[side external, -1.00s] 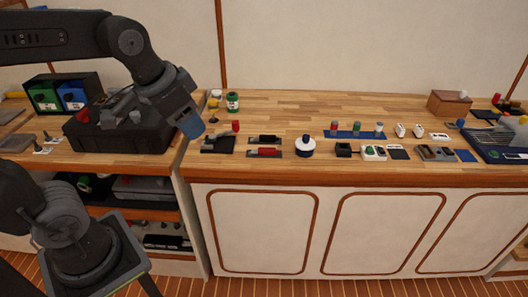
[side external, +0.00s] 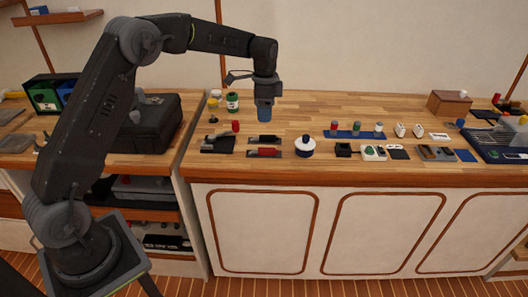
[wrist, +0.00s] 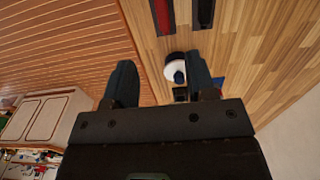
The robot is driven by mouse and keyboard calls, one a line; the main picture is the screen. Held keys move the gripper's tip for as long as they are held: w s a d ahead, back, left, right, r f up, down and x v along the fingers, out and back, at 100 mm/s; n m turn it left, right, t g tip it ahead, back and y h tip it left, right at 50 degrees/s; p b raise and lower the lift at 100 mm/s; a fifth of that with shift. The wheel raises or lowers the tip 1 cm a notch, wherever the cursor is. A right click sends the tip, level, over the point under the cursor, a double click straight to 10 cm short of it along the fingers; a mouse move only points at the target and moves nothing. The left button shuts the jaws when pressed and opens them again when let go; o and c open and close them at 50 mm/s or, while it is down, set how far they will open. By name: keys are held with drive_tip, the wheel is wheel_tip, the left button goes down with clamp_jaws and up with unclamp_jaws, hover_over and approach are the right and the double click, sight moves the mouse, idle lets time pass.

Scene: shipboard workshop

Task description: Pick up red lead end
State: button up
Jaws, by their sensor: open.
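The red lead end (side external: 265,153) lies on the wooden bench in the side view, on a dark holder beside a similar black one (side external: 264,139). In the wrist view a red strip (wrist: 162,15) and a black strip (wrist: 203,12) show at the top edge, cut off by the frame. My gripper (side external: 264,112) points down above the bench, apart from the leads and just above the black one in the picture. In the wrist view its two fingers (wrist: 160,85) are spread with nothing between them but a view of the bench and a white round item.
A white and dark-blue round container (side external: 305,147) stands right of the leads. A blue strip with several small jars (side external: 355,134) lies further right. The bench behind is mostly clear.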

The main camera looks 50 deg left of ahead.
sight(264, 148)
drive_tip(key=f, duration=1.4)
drive_tip(key=shift+a, duration=0.25)
drive_tip(key=shift+c, duration=0.2)
drive_tip(key=shift+r, duration=0.1)
clamp_jaws()
